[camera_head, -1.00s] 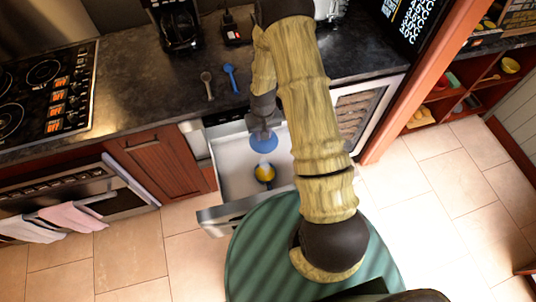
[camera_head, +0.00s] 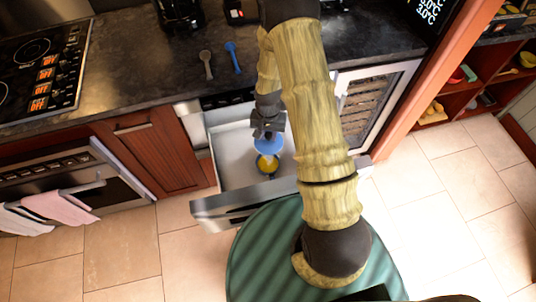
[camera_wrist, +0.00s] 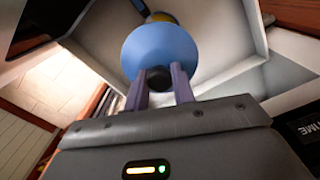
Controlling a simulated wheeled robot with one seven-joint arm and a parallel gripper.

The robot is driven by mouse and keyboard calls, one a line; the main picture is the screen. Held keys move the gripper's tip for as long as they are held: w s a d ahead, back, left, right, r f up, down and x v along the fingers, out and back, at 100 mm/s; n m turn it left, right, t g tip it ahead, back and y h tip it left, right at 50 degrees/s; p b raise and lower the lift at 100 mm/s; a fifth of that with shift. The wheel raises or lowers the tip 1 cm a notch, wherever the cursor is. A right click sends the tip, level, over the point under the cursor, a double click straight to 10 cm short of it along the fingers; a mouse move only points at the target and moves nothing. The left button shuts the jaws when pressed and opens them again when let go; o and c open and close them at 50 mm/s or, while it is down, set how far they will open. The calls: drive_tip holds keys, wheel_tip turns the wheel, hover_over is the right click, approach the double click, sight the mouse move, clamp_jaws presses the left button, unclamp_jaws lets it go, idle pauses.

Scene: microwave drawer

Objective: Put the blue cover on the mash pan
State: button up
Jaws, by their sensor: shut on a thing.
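The blue cover (camera_head: 268,146) is a round disc with a dark knob. My gripper (camera_head: 267,131) is shut on the knob and holds the cover over the open drawer (camera_head: 231,160). In the wrist view the cover (camera_wrist: 160,46) is in front of the two fingers of my gripper (camera_wrist: 159,80), with the knob between them. The mash pan (camera_head: 267,168), with yellow mash inside, stands in the drawer just below the cover. In the wrist view only a dark and yellow bit of the pan (camera_wrist: 161,17) shows past the cover's edge. The gap between cover and pan cannot be judged.
The drawer front (camera_head: 240,206) faces my base. A blue spoon (camera_head: 233,57) and a grey spoon (camera_head: 206,64) lie on the dark counter (camera_head: 150,75) behind. The stove (camera_head: 45,70) is at the left and a glass-door cabinet (camera_head: 366,110) at the right.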

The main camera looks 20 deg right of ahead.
wheel_tip(320, 180, down, 8)
drive_tip(key=m+b, duration=0.4)
drive_tip(key=b, duration=0.3)
drive_tip(key=shift+b, duration=0.4)
drive_tip(key=shift+f, duration=0.1)
drive_tip(key=shift+a, duration=0.1)
wheel_tip(320, 180, down, 6)
drive_tip(key=b, duration=0.4)
idle(0.3)
